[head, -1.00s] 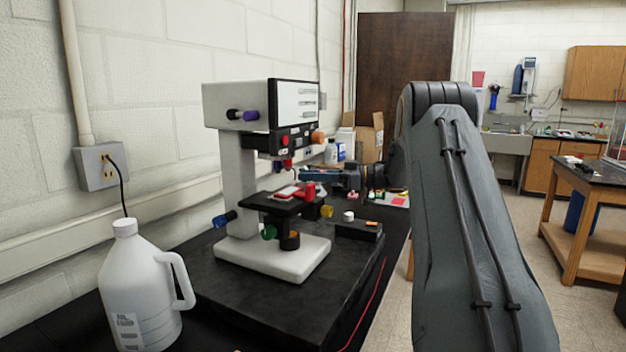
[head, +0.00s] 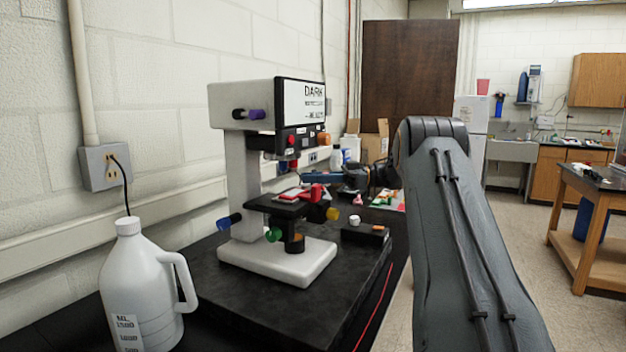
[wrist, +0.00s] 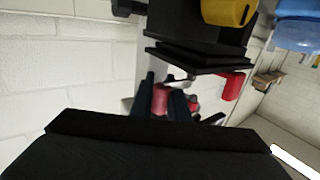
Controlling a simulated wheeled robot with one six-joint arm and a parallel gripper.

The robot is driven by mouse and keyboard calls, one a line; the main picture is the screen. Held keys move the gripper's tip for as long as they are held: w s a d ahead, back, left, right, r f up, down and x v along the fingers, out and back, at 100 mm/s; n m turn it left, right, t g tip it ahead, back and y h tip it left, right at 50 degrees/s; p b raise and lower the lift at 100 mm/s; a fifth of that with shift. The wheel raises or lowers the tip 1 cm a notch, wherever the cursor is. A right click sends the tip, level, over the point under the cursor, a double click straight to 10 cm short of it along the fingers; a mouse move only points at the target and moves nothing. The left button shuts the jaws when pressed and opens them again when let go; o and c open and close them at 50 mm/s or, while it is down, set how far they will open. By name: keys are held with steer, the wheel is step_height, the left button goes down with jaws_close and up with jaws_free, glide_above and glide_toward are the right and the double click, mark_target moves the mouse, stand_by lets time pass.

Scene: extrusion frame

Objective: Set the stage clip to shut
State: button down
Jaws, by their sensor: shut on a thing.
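The microscope (head: 238,185) stands on the dark bench with its black stage (head: 275,206) facing out. A red clip-like part (head: 316,191) sits at the right end of the stage. It also shows as a red block by the stage edge in the wrist view (wrist: 232,86). A pale slide with red on it (head: 290,194) lies on the stage. My gripper (head: 304,176) reaches in from behind, just above stage height. In the wrist view its dark fingers (wrist: 165,92) are shut around a pinkish-red part (wrist: 161,99). I cannot tell whether this is the stage clip.
A yellow knob (head: 332,213) and a green knob (head: 273,234) stick out below the stage. A white jug (head: 140,290) stands at front left. A black box (head: 366,234) with a white cap lies to the right. The wall is close behind the microscope.

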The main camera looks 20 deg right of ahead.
steer(key=c, duration=1.7)
jaws_free()
steer(key=shift+b+v, duration=1.35)
steer(key=shift+v, duration=2.5)
